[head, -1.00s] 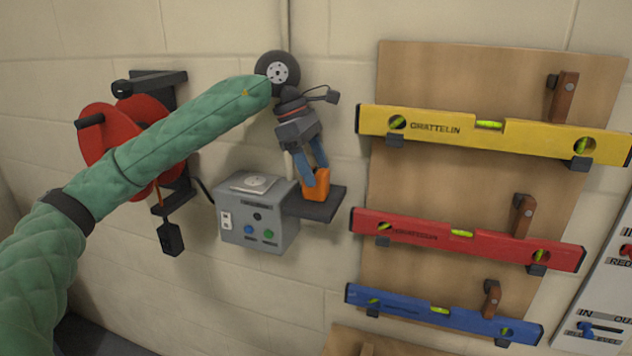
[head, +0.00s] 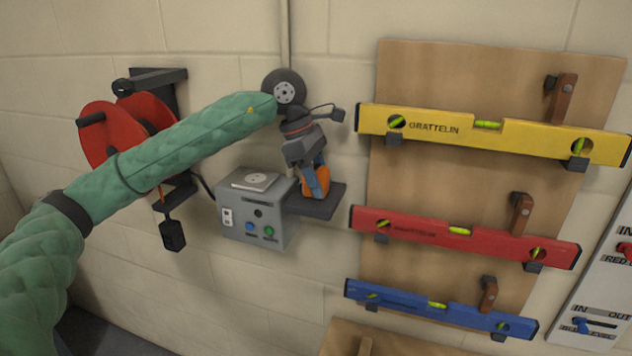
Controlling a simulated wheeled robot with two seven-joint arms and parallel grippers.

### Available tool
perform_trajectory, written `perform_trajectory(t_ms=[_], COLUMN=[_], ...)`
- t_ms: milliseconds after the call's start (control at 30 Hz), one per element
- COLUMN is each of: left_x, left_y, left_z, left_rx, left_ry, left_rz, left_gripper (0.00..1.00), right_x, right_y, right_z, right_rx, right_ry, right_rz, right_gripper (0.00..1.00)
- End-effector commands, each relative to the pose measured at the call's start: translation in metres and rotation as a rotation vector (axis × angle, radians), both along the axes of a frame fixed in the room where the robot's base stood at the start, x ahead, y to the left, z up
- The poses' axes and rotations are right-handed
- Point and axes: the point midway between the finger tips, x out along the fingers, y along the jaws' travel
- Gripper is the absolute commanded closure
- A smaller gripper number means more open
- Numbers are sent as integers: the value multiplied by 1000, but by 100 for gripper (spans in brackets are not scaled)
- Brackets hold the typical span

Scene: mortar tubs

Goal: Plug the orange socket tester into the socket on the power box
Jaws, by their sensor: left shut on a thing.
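The orange socket tester (head: 317,183) is between the blue fingers of my left gripper (head: 315,186). The gripper is shut on it, pointing down, over or on the small dark shelf (head: 318,206) at the right of the power box. I cannot tell whether the tester touches the shelf. The grey power box (head: 256,214) is on the wall to the left of the gripper. Its light round socket (head: 257,179) is on top and clear. My right gripper is not in view.
A red cable reel (head: 112,128) hangs on the wall at the left, with a black plug (head: 172,235) hanging below it. Yellow (head: 450,128), red (head: 460,232) and blue (head: 430,305) spirit levels hang on a wooden board (head: 455,185) at the right.

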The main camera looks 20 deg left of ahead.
Motion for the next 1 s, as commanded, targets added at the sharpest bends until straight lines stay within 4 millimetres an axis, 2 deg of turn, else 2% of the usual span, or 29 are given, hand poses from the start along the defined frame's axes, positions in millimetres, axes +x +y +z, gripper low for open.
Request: perform_trajectory(t_ms=[367, 500, 633, 933, 1000], left_x=[-2, -4, -4, -4, -16], left_y=[0, 0, -1, 0, 1], left_z=[2, 7, 28, 71, 68], left_rx=[-1, 0, -1, 0, 0], left_ry=[-1, -1, -4, -4, -1], left_rz=[-1, -1, -1, -1, -2], left_gripper=[80, 80, 80, 80, 80], right_x=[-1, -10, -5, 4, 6], right_y=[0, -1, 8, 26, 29], right_z=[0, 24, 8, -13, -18], right_rx=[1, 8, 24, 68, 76], right_ry=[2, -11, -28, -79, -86], right_rz=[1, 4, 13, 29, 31], right_gripper=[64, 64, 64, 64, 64])
